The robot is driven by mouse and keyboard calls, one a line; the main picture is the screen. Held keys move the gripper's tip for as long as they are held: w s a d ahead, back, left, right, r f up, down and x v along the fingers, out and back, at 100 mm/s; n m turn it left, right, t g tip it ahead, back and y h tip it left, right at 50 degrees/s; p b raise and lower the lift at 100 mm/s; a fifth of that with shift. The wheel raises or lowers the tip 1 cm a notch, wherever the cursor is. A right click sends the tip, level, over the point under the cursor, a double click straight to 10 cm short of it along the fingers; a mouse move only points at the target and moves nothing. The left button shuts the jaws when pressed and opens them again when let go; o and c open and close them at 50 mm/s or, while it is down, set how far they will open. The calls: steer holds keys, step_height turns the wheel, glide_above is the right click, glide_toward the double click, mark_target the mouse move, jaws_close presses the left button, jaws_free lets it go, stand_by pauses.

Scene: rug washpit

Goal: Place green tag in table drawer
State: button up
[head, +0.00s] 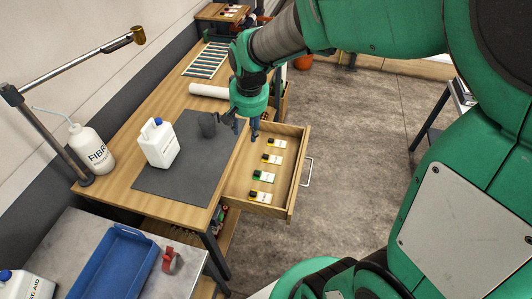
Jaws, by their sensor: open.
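The table drawer (293,188) is pulled out from the wooden table (170,100), at its right side. A green tag (263,177) with a white label part lies inside the drawer, in a row with several yellow-ended tags (260,197). My gripper (246,132) points down over the table edge, at the back left of the drawer. It is open, with no object visible between its fingers. It is apart from the green tag, which lies nearer the camera.
A dark mat (188,178) on the table carries a white jug (158,143) and a dark cup (207,125) close to my gripper. A white roll (208,90) lies behind. A bottle (90,148) and lamp stand at left. A blue tray (115,265) is in front.

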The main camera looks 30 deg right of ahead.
steer(key=s+a+r+n+t, duration=0.1)
steer(key=s+a+r+n, duration=0.1)
steer(key=s+r, duration=0.4)
steer(key=s+a+r+n+t, duration=0.2)
steer(key=s+a+r, duration=0.2)
steer(key=s, duration=1.1)
step_height(320, 180, up, 3)
steer(key=shift+s+r+n, duration=0.1)
steer(key=shift+s+n, duration=0.15)
steer(key=shift+n, duration=0.05)
steer(key=shift+o, duration=0.6)
